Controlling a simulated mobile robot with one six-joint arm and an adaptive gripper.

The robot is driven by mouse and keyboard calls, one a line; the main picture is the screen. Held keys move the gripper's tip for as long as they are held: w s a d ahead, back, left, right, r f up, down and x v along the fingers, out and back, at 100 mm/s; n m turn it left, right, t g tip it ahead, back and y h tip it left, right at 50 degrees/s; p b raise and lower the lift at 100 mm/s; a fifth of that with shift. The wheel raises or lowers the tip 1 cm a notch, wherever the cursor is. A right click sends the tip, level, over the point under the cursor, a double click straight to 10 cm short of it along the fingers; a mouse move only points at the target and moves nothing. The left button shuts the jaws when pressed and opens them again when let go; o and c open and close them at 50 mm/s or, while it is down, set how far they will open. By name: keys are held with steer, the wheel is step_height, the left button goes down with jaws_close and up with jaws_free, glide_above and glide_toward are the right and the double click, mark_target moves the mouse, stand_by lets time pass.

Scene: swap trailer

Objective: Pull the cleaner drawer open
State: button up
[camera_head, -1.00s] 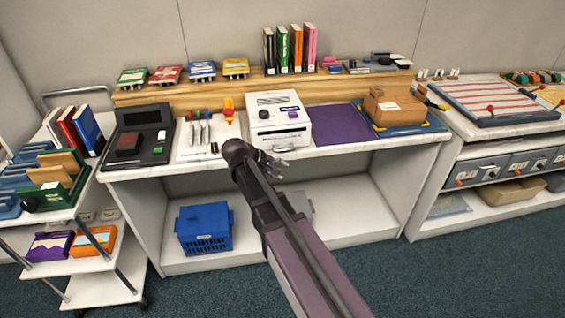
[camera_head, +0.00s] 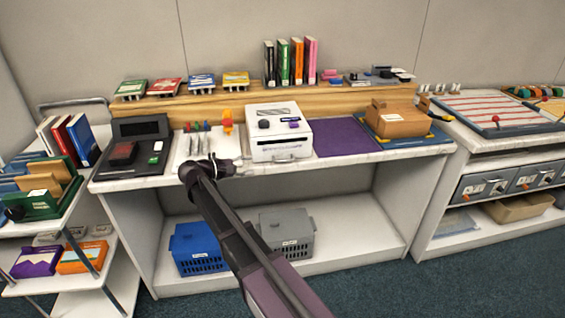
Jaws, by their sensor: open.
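The cleaner is a white box-shaped machine (camera_head: 289,128) with a dark knob, a purple knob and a slotted top. It stands on the counter at the middle of the view. Its front drawer (camera_head: 270,152) looks closed, with a small handle (camera_head: 284,158) low on the front. My gripper (camera_head: 234,165) is open and empty at the counter's front edge, left of the handle and apart from it as far as I can see. Its fingers point right, and they are small and dark in the picture.
A purple mat (camera_head: 345,138) and a cardboard box (camera_head: 396,120) on a blue tray are right of the cleaner. Small tools (camera_head: 195,145) and a dark console (camera_head: 137,146) are left. Blue (camera_head: 197,248) and grey (camera_head: 287,234) baskets sit on the lower shelf.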

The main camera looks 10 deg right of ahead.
mark_target(279, 161)
steer(key=shift+d, duration=0.15)
steer(key=b+x, duration=0.3)
steer(key=x, duration=1)
steer(key=shift+w+d, duration=0.15)
steer(key=shift+d, duration=0.05)
jaws_close()
